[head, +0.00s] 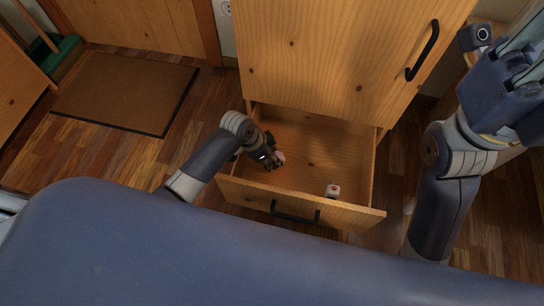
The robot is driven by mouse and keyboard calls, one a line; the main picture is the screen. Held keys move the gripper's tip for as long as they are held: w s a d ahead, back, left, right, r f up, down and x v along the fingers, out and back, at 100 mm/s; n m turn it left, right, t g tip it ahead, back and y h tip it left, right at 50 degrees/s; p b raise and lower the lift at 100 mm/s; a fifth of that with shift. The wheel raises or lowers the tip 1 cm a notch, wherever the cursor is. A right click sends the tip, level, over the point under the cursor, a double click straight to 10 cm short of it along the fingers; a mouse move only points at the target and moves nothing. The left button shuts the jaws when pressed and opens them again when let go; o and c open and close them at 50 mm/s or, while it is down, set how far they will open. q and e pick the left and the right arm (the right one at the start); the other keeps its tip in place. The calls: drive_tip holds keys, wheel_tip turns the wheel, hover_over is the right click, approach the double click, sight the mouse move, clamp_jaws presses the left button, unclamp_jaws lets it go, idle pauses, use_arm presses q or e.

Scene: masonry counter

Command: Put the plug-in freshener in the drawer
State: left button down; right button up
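The wooden drawer (352,212) is pulled open below a cabinet front in the head view. A small white item with a reddish mark (333,190) lies inside it, near the front right; it may be the plug-in freshener, but it is too small to be sure. My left gripper (274,161) reaches over the left part of the drawer, apart from the white item. A small pinkish thing (281,157) shows at its fingertips; whether it is gripped I cannot tell. My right arm is raised at the right, and its fingers cannot be made out clearly.
A black handle (295,212) is on the drawer front, and another (423,50) on the wooden door (340,60) above. A brown mat (125,92) lies on the wood floor at the left. The drawer's middle and back look clear.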

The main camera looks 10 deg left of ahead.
use_arm(q)
drive_tip(key=c, duration=1.1)
unclamp_jaws()
drive_tip(key=shift+o, duration=0.2)
drive_tip(key=shift+r, duration=0.1)
drive_tip(key=v, duration=1.2)
